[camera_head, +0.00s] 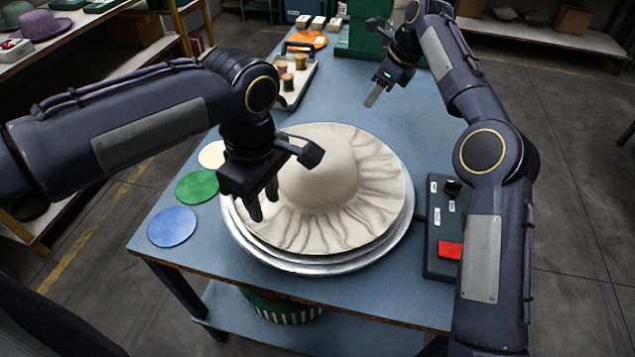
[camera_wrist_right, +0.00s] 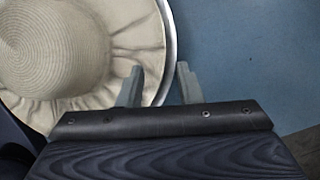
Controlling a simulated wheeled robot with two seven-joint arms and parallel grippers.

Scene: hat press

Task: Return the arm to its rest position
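My left gripper (camera_head: 264,204) hangs over the left part of the wrinkled brim of a beige hat (camera_head: 325,175). Its fingers point down with a gap between them and nothing in it; I cannot tell whether they touch the brim. The hat lies on a round metal plate (camera_head: 300,268) on the blue table. My right gripper (camera_head: 374,97) is raised over the far part of the table, behind and right of the hat. In the right wrist view its two fingers (camera_wrist_right: 162,84) stand apart and empty, with the hat (camera_wrist_right: 75,50) beyond them to the left.
A control box (camera_head: 441,228) with a red switch stands right of the plate. Blue, green and cream discs (camera_head: 197,187) lie to the left. A tray with spools (camera_head: 294,80) and a green machine base (camera_head: 358,38) stand at the back. Bare table (camera_head: 350,105) lies behind the hat.

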